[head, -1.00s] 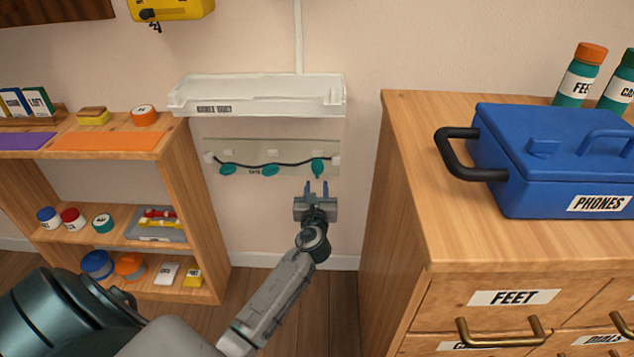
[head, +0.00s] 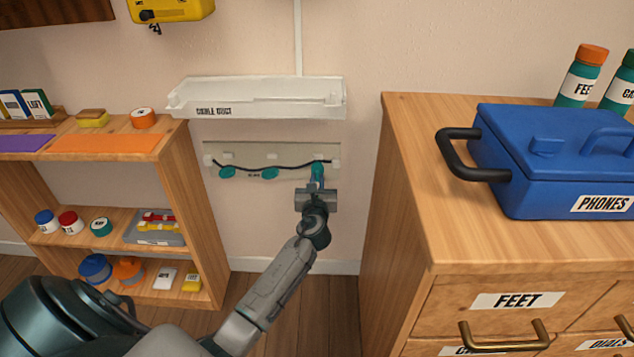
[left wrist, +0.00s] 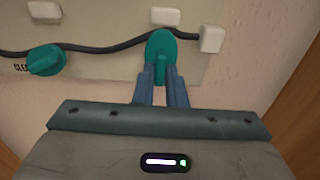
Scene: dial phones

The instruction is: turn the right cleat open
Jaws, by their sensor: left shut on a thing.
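The right cleat (head: 318,170) is a teal turn-piece at the right end of a pale wall panel (head: 245,150). It also shows in the left wrist view (left wrist: 161,45), its narrow end pointing down between my fingers. My left gripper (head: 316,185) is shut on it; the fingers show in the left wrist view (left wrist: 163,80). A dark cable (head: 245,164) runs along the panel and passes at the right cleat. The middle cleat (head: 270,173) and the left cleat (head: 227,172) lie turned sideways. The middle one also shows in the left wrist view (left wrist: 46,60). My right gripper is not in view.
A white cable duct tray (head: 258,98) is on the wall above the panel. A wooden shelf (head: 180,180) stands left, and a wooden drawer cabinet (head: 400,130) with a blue box (head: 545,150) stands right. The wall beneath the panel is clear.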

